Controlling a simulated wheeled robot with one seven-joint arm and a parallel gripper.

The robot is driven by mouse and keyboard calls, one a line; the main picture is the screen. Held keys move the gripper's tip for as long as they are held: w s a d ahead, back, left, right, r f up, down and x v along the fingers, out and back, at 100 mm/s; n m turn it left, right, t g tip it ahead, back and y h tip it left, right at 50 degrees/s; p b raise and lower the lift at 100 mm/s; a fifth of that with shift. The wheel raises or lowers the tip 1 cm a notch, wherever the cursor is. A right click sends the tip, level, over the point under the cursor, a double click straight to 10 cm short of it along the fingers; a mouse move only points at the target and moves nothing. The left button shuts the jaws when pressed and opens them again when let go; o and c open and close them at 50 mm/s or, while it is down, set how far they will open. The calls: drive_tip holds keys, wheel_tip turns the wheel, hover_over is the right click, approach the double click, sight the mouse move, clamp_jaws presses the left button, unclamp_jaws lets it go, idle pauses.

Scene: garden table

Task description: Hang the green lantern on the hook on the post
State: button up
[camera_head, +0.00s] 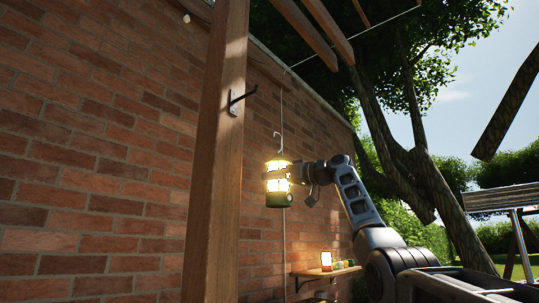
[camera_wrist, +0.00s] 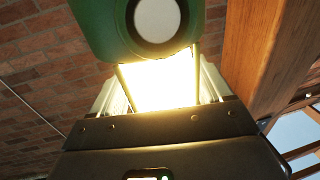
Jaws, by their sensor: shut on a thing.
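The green lantern (camera_head: 279,184) glows brightly and hangs upright in the air, to the right of the wooden post (camera_head: 216,150). Its wire hanger with a curved top stands above it, lower than and right of the post's hook. The dark hook (camera_head: 241,98) juts right from a small plate on the post. My gripper (camera_head: 297,175) is shut on the lantern from its right side. In the wrist view, the lantern's green base with a round pale disc (camera_wrist: 158,18) and its bright glass fill the space between my fingers (camera_wrist: 160,88). The fingertips are partly hidden by the lantern and glare.
A brick wall (camera_head: 90,150) stands behind the post. A wooden shelf (camera_head: 325,271) with a small lit lamp and several small items is below the lantern. Beams cross overhead. The space between lantern and hook looks clear.

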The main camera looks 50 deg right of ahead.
drive_tip(key=s+a+r+n+y, duration=0.1)
drive_tip(key=s+a+r, duration=0.25)
drive_tip(key=r, duration=0.45)
drive_tip(key=shift+s+a, duration=0.15)
drive_tip(key=shift+a, duration=3.7)
drive_tip(key=shift+s+a, duration=0.1)
drive_tip(key=shift+a, duration=3.75)
drive_tip(key=shift+d+f+b, duration=0.1)
drive_tip(key=shift+f+b, duration=0.5)
drive_tip(key=shift+f, duration=0.5)
drive_tip(key=o, duration=1.3)
drive_tip(key=shift+f, duration=0.1)
drive_tip(key=b+v, duration=0.2)
drive_tip(key=v, duration=0.5)
drive_tip(key=shift+s+d, duration=0.25)
drive_tip(key=shift+s, duration=0.1)
